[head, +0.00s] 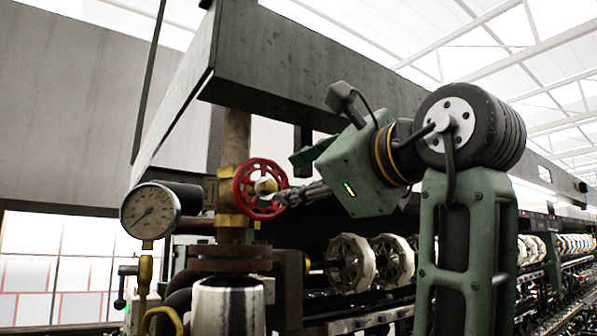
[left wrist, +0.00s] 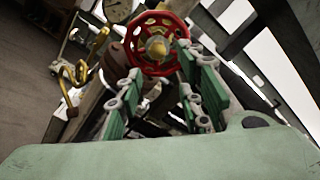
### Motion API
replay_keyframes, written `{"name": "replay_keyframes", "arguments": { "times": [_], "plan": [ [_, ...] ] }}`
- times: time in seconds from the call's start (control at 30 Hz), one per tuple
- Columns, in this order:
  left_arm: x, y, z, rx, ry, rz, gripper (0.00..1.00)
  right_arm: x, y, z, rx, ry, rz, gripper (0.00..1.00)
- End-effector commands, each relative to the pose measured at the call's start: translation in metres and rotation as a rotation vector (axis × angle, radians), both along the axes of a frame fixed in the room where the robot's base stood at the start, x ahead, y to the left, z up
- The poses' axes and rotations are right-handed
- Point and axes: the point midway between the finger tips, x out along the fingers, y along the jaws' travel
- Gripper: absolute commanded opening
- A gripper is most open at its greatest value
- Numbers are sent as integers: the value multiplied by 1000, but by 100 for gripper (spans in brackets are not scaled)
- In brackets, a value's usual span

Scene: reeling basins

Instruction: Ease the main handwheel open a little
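The main handwheel is a red spoked wheel (head: 239,190) with a brass-coloured hub, mounted on a brass valve body on an upright rusty pipe. It also shows at the top middle of the left wrist view (left wrist: 130,45). My left gripper (head: 291,195) is just right of the wheel in the head view, with its fingertips at the wheel's right edge. In the left wrist view its fingers (left wrist: 158,88) with green pads stand apart, with nothing clearly between them. Whether a fingertip touches the rim cannot be told. My right gripper is not in view.
A round pressure gauge (head: 150,211) on a brass fitting stands left of the valve. A metal cylinder (head: 228,306) is below the pipe flange. A large grey beam (head: 290,65) runs overhead. Several pale reels (head: 352,262) line the machine behind my arm.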

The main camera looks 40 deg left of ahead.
Motion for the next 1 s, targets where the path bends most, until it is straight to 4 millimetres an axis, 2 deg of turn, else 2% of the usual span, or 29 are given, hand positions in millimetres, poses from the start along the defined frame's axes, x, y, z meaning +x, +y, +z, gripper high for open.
{"name": "replay_keyframes", "arguments": {
  "times": [0.07,0.17,0.6,1.0],
  "plan": [
    [-10,0,7,0,4,11,34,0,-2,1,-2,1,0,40],
    [-12,6,9,-1,9,16,34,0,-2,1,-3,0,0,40],
    [4,60,9,0,7,16,34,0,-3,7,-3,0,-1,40],
    [6,66,8,1,7,14,33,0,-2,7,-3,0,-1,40]
  ]
}}
